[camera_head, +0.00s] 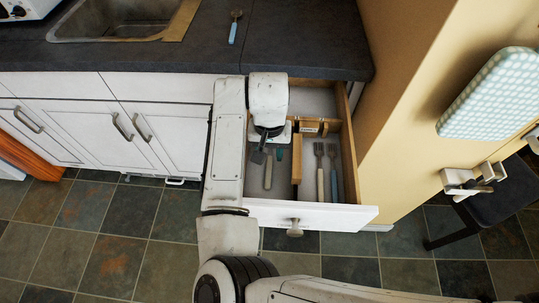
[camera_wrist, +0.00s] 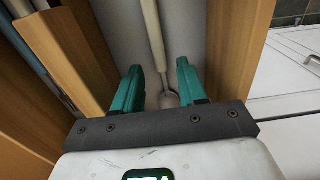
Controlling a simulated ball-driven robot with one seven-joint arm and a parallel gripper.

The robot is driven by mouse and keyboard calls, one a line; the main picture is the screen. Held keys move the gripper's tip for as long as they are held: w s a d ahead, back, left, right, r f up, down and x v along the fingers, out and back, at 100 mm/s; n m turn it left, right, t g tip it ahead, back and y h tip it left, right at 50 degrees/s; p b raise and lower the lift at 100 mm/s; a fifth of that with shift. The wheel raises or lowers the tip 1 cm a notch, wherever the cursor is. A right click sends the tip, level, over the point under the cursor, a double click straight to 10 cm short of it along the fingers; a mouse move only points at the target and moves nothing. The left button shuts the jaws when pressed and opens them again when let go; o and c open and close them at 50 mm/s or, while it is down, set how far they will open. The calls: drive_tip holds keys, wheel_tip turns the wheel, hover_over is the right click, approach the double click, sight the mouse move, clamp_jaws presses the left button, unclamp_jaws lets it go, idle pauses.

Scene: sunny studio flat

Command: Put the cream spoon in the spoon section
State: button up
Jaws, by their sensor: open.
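The cream spoon (camera_wrist: 155,40) lies lengthwise on the grey floor of the drawer's left section, its bowl between my fingers and its handle towards the drawer front. Its handle (camera_head: 268,173) also shows in the head view. My gripper (camera_head: 269,155) is low over that section, open, with a teal finger on each side of the spoon; it also shows in the wrist view (camera_wrist: 160,74). I see no finger clearly touching it. A wooden divider (camera_head: 297,160) separates this section from the right one, which holds a cream-handled fork (camera_head: 319,172) and a blue-handled fork (camera_head: 333,175).
The white drawer front (camera_head: 330,216) is pulled out from under the dark counter (camera_head: 310,40). A blue-handled spoon (camera_head: 233,30) lies on the counter beside the sink (camera_head: 105,22). A yellow wall (camera_head: 405,110) stands close on the drawer's right.

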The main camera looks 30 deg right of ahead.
sight(270, 161)
wheel_tip(270, 161, up, 9)
drive_tip(key=shift+r, duration=0.15)
idle(0.4)
